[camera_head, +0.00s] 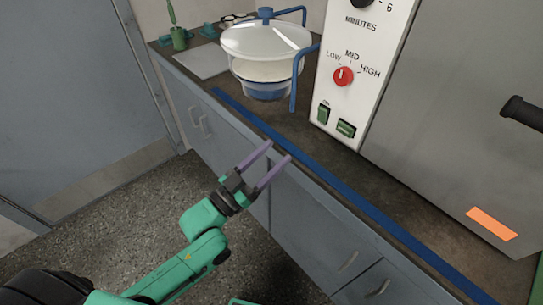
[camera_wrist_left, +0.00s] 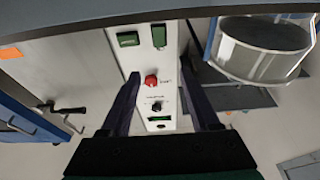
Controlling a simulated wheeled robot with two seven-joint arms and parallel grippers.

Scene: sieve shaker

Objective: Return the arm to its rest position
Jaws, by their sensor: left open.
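My left gripper (camera_head: 269,166) is open and empty in the head view. It hangs in front of the bench's front edge, with its two purple fingers apart and pointing up and right. My green left arm comes in from the lower left. In the left wrist view the two dark fingers (camera_wrist_left: 160,100) stand wide apart with nothing between them. Behind them shows the shaker's white control panel (camera_wrist_left: 158,60) with a red knob (camera_wrist_left: 151,81). My right gripper is in neither view.
The sieve shaker (camera_head: 265,45) with its clear lid stands on the bench. A white control panel (camera_head: 372,45) and a large grey cabinet (camera_head: 460,100) stand to its right. A blue strip (camera_head: 340,187) runs along the bench edge. Open floor (camera_head: 130,215) lies below left.

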